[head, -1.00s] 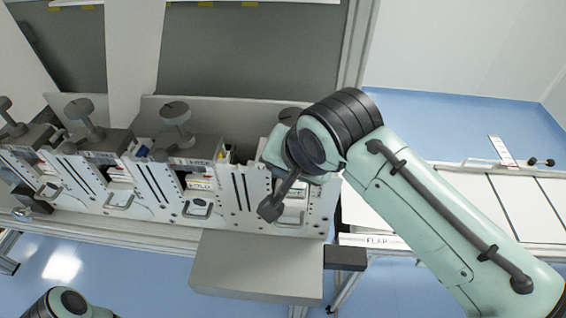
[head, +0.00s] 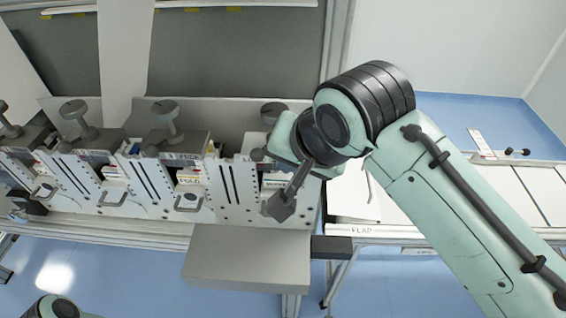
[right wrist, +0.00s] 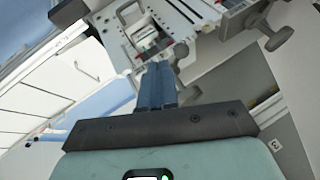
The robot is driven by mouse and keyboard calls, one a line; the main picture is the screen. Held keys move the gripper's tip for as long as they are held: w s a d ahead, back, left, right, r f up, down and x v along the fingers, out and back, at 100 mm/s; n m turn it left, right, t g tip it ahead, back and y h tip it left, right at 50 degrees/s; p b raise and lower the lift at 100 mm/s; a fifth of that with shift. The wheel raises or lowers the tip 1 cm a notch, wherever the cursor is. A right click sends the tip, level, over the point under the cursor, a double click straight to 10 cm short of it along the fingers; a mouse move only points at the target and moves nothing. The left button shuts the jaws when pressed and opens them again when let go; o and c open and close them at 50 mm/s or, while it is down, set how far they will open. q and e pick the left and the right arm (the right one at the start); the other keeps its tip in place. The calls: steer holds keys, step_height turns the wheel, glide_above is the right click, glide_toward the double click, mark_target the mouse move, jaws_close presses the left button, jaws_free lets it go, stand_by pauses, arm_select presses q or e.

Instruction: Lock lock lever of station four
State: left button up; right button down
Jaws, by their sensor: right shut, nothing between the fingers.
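Station four, by my reading, is the rightmost white slotted station (head: 240,190) in the head view; no number is readable there. A small dark rounded knob (head: 257,155) shows at its top, left of my right wrist; I cannot tell whether it is the lock lever. My right gripper (head: 281,207) hangs in front of this station, its fingers largely hidden in the head view. In the right wrist view its blue fingers (right wrist: 158,70) are shut and empty, their tips near a small grey rounded part (right wrist: 181,50). I cannot tell whether they touch. My left gripper is out of view.
More stations with grey round knobs (head: 168,107) stand in a row to the left. A grey plate (head: 248,260) juts out below station four. A white table (head: 510,195) is at the right. A large dark knob (right wrist: 278,36) shows in the right wrist view.

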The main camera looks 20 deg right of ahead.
steer(key=r, duration=0.1)
steer(key=s+r, duration=0.2)
steer(key=r, duration=0.1)
steer(key=shift+a, duration=0.3)
steer(key=shift+w, duration=0.1)
